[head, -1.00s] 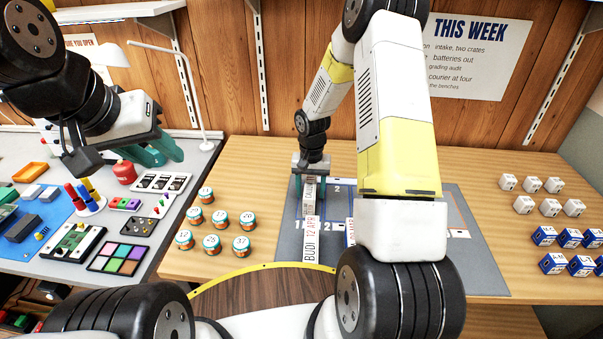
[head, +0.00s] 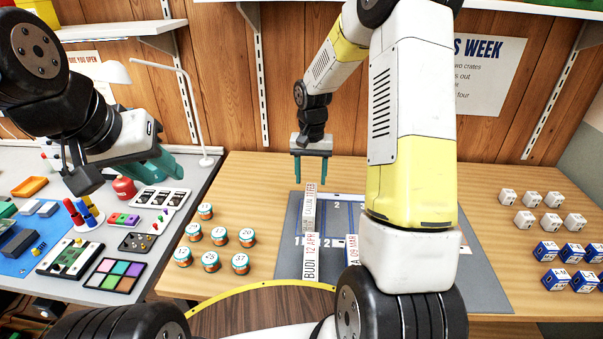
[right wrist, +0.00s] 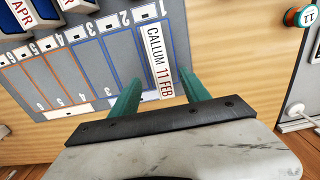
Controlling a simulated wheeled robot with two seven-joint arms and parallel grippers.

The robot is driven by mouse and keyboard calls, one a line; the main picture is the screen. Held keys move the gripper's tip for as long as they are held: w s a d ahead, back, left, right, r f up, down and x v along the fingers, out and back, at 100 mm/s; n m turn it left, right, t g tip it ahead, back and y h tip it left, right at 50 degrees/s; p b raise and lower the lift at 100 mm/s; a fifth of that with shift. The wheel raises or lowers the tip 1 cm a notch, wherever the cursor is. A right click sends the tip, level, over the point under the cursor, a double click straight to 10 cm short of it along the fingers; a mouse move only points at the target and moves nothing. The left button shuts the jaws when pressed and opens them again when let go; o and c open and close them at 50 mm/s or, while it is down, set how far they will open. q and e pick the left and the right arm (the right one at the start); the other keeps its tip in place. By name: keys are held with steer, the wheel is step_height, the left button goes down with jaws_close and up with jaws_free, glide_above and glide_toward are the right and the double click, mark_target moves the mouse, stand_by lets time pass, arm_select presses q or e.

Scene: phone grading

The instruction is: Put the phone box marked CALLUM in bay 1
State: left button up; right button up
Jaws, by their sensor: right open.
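The CALLUM box (right wrist: 156,58), a slim white box marked 11 FEB, lies label up on the grey mat in the end bay, beside the bay numbered 2. In the head view the CALLUM box (head: 309,203) lies in line behind the BUDI box (head: 311,256). My right gripper (head: 311,178) is open and empty above its far end. In the right wrist view, the teal fingertips (right wrist: 158,88) appear either side of the box, apart from it. My left gripper (head: 150,168) hangs over the left bench; its jaw gap is unclear.
The mat (head: 290,262) has several numbered bays, with empty outlined ones beside CALLUM. Another box (head: 352,256) is partly hidden by my right arm. Round tins (head: 210,261) stand left of the mat; white and blue blocks (head: 546,250) stand right. Wooden tabletop lies between.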

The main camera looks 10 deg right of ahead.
steer(key=s+r+t, duration=0.2)
steer(key=s+r, duration=0.2)
steer(key=r, duration=0.6)
steer(key=s+a+r+n+t+y, duration=0.1)
steer(key=s+r+n+t, duration=0.1)
steer(key=s+r, duration=0.4)
steer(key=s+a+r+n+t+y, duration=0.1)
steer(key=s+r, duration=0.5)
steer(key=s, duration=0.8)
steer(key=shift+s+r+n+t, duration=0.15)
steer(key=shift+r+n+t, duration=0.1)
steer(key=shift+n+t, duration=0.25)
